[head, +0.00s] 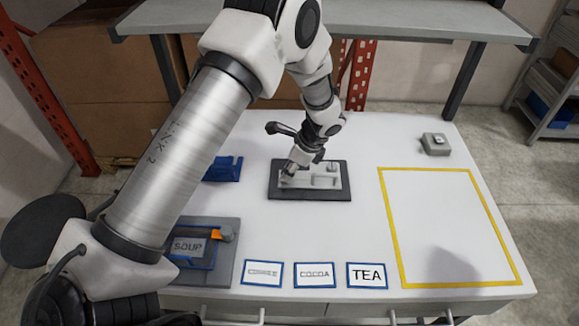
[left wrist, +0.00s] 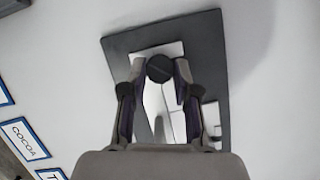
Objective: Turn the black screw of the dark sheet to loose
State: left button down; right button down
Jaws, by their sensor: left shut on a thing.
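The dark sheet (head: 343,191) lies flat in the middle of the white table and bears light grey raised parts. It also shows in the left wrist view (left wrist: 120,45). The black screw (left wrist: 159,68) is a round dark knob with a slot across its top, on a light plate on the sheet. My left gripper (head: 290,170) is lowered over the left part of the sheet. In the left wrist view its fingers (left wrist: 160,75) sit on both sides of the screw and are shut on it. In the head view the screw is hidden by the gripper. My right gripper is not in view.
A small grey box (head: 435,144) stands at the back right. A yellow outlined area (head: 445,225) on the right is empty. A SOUP holder (head: 190,245) and a blue holder (head: 222,169) are at the left. COCOA (head: 314,274) and TEA (head: 367,275) labels lie along the front.

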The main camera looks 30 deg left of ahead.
pick_arm(q)
jog(key=n, duration=0.2)
jog(key=n+g, duration=0.1)
jog(key=n, duration=0.1)
jog(key=shift+a+f+n+g+h, duration=0.1)
jog(key=shift+n+g+h, duration=0.2)
jog(key=shift+h, duration=0.1)
jog(key=shift+a+f+n+g+h, duration=0.1)
jog(key=shift+n+g+h, duration=0.5)
jog(key=shift+n, duration=1.2)
jog(key=c, duration=0.8)
grip_release()
jog(key=shift+w, duration=0.1)
jog(key=shift+c, duration=0.2)
jog(key=shift+p, duration=0.3)
jog(key=shift+w, duration=0.1)
jog(key=v, duration=1.2)
